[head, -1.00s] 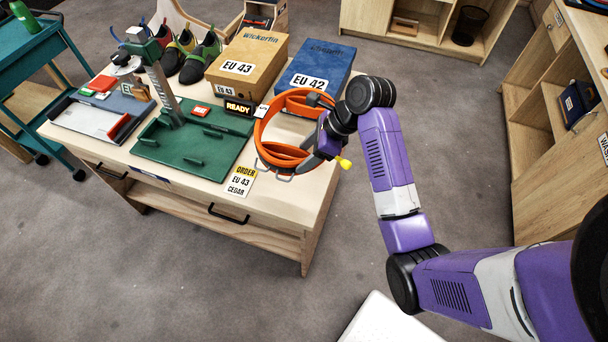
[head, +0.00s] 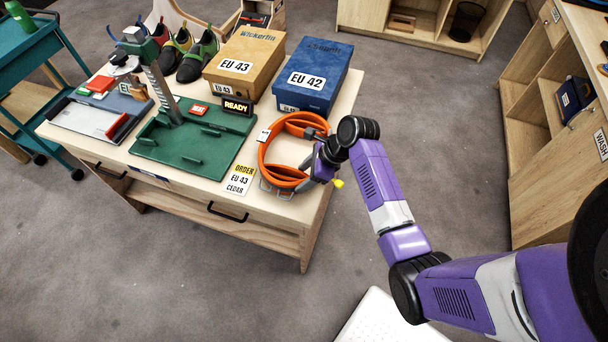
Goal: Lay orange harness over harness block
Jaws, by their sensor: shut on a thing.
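The orange harness (head: 266,165) is a ring-shaped belt with grey metal loops at its lower edge. It is at the right end of the wooden table, in front of the blue box. My gripper (head: 326,158) is at the harness's right side and is shut on it. The fingertips are small and partly hidden by the wrist. I cannot tell whether the harness touches the table top. I cannot tell which thing is the harness block.
A green board with a post (head: 200,150) stands left of the harness, with a READY sign (head: 236,106) behind it. A tan EU 43 box (head: 245,62) and a blue EU 42 box (head: 312,78) stand behind. An order card (head: 241,179) lies at the front edge.

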